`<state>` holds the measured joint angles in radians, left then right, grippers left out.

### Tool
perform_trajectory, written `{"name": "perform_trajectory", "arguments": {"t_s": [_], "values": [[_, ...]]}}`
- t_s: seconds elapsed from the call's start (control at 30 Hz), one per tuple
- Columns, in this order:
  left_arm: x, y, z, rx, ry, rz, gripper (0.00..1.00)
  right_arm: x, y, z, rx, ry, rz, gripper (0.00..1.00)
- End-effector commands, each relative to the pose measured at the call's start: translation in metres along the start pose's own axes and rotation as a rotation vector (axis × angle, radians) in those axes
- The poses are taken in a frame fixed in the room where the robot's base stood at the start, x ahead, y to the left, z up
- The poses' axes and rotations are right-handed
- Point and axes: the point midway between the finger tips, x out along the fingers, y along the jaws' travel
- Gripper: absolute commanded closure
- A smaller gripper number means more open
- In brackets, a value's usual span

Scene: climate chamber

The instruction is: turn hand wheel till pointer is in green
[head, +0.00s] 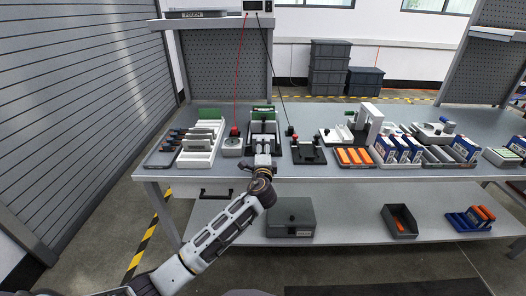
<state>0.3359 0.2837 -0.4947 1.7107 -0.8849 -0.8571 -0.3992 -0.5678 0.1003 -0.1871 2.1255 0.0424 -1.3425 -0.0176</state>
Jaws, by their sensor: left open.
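My left arm reaches in from the lower left. My left gripper (263,163) is at the bench's front edge, just in front of a dark device with a green top (263,111). It is open, with nothing seen between its fingers. The gripper and wrist cover the lower front of this device. I cannot make out a hand wheel, a pointer or a green zone for certain at this size. A small grey box with a red knob (233,146) stands just left of the gripper. My right gripper is not in view.
The grey workbench (340,173) carries a white slotted rack (201,146) at left, a black fixture (308,153), an orange-striped tray (355,158) and blue-white boxes (398,150) at right. Red and black cables hang behind. A grey case (291,217) sits on the lower shelf.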

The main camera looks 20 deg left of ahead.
Motion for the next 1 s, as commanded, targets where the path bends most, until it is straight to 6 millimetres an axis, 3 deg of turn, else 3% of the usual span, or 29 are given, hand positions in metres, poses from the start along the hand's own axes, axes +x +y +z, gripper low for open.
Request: {"name": "perform_trajectory", "arguments": {"t_s": [0.37,1.0], "values": [[-0.014,0.0,0.0,0.0,0.0,0.0,0.35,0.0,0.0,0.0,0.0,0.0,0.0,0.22],[-0.085,0.001,0.0,0.0,0.001,0.001,0.35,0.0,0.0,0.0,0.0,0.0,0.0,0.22]]}}
